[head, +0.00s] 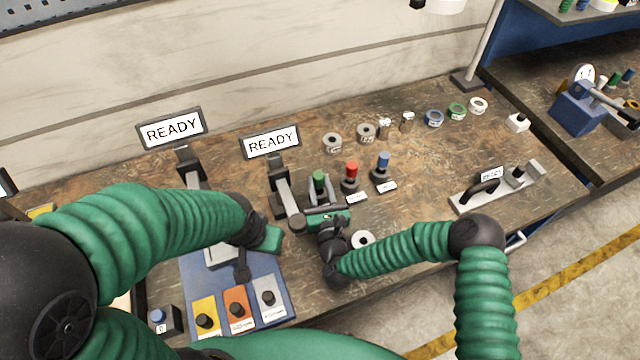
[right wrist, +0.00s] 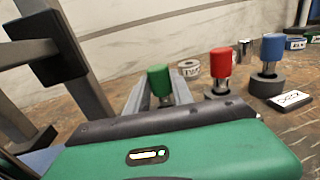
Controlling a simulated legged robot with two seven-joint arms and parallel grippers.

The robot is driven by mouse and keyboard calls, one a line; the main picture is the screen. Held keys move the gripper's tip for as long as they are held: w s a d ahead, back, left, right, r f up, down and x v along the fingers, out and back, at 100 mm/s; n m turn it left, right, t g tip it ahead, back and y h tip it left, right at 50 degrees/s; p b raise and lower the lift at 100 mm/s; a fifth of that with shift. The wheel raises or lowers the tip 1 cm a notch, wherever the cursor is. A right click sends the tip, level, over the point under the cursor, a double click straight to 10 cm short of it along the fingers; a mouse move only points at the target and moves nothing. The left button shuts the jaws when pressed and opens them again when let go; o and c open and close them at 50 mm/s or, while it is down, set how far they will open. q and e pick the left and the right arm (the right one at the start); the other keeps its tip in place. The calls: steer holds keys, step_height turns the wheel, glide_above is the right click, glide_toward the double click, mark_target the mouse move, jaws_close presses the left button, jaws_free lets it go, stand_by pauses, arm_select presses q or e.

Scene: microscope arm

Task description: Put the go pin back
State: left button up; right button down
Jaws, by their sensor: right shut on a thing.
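A green-topped pin (head: 318,176), likely the go pin, is between the grey fingers of my right gripper (head: 320,188), which is shut on it. In the right wrist view the green cap (right wrist: 160,80) sits upright at the far end of the fingers. Whether its lower end rests in a base is hidden. A red-topped pin (head: 351,168) and a blue-topped pin (head: 383,160) stand upright in dark round bases to its right. My left gripper's green body (head: 266,239) is over the blue mat; its fingers cannot be made out.
Two READY signs (head: 171,130) on dark stands are behind and left of the right gripper. Small labels (head: 387,187) lie before the pins. Several tape rolls (head: 433,118) are at the back. A white ring (head: 363,239) lies near my right wrist.

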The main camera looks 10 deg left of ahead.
arm_select(q)
steer(key=shift+a, duration=0.1)
arm_select(e)
steer(key=shift+a, duration=0.1)
steer(key=c, duration=1.1)
jaws_free()
steer(key=shift+a, duration=0.1)
steer(key=shift+s, duration=0.1)
arm_select(q)
steer(key=shift+f+b, duration=0.75)
steer(key=shift+b, duration=0.05)
arm_select(e)
steer(key=v, duration=1.1)
steer(key=shift+s+d, duration=0.25)
steer(key=shift+s, duration=0.1)
